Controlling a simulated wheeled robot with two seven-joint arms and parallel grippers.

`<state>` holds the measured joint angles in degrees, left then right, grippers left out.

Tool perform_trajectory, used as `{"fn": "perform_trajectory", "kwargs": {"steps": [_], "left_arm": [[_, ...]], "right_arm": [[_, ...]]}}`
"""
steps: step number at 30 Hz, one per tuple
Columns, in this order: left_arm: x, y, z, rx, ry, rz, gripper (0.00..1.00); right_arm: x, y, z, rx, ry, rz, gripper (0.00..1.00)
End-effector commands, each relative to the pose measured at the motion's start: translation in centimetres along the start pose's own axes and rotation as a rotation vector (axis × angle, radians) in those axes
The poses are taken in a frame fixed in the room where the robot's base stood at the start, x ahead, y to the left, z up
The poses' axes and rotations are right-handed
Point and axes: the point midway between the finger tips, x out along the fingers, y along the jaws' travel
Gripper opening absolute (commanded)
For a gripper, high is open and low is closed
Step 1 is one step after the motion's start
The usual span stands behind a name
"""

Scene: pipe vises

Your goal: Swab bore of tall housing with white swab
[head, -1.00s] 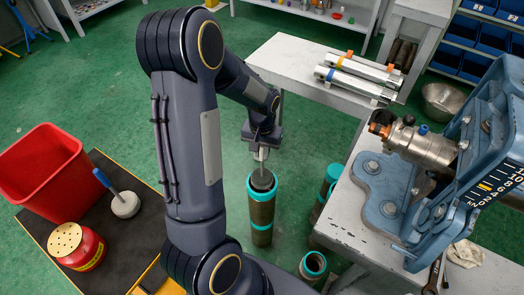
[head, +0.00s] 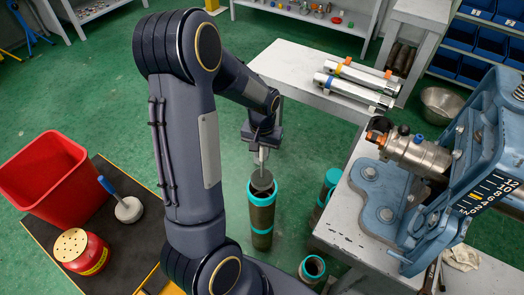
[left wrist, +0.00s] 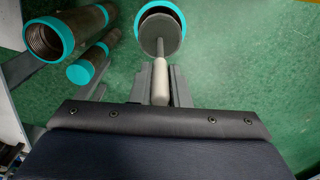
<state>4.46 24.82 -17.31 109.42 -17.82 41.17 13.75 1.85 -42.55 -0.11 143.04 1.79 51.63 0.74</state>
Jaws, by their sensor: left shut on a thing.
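My left gripper (head: 262,145) is shut on the white-handled swab, whose pale handle (left wrist: 160,80) shows between the fingers in the left wrist view. The swab's grey round head (head: 262,182) is at the mouth of the tall housing (head: 262,218), a dark upright cylinder with teal bands. In the left wrist view the head (left wrist: 161,35) overlaps the housing's teal-rimmed opening (left wrist: 178,8) and hides most of the bore. The head looks level with or just above the rim; I cannot tell exactly. My right gripper is not in view.
Other teal-rimmed cylinders (head: 312,268) stand to the right, beside the bench with the blue vise (head: 390,195). On the left a dark-topped cart carries a red bin (head: 45,180), a red can (head: 80,250) and a blue-handled tool (head: 125,205). A back table (head: 290,60) holds metal tubes.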

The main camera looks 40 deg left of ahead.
Motion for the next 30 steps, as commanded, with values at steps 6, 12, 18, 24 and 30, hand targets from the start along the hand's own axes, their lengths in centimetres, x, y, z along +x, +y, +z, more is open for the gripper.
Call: {"fn": "perform_trajectory", "kwargs": {"steps": [6, 12, 18, 24, 30], "left_arm": [[-2.4, 0.0, 0.0, 0.000, 0.002, 0.000, 0.00], [-4.4, 0.0, 0.0, 0.000, 0.001, 0.000, 0.00], [-6.4, 0.0, -0.1, 0.000, 0.002, 0.000, 0.00], [-8.0, 0.0, 0.0, 0.000, 0.001, 0.000, 0.00], [-7.8, 0.0, 0.0, 0.000, 0.001, 0.000, 0.00]], "right_arm": [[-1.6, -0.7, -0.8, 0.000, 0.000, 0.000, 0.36], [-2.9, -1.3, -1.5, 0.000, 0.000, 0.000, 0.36], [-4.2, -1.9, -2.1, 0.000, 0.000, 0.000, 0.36], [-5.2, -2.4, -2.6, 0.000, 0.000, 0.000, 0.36], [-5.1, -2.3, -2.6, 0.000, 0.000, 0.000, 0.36]]}}
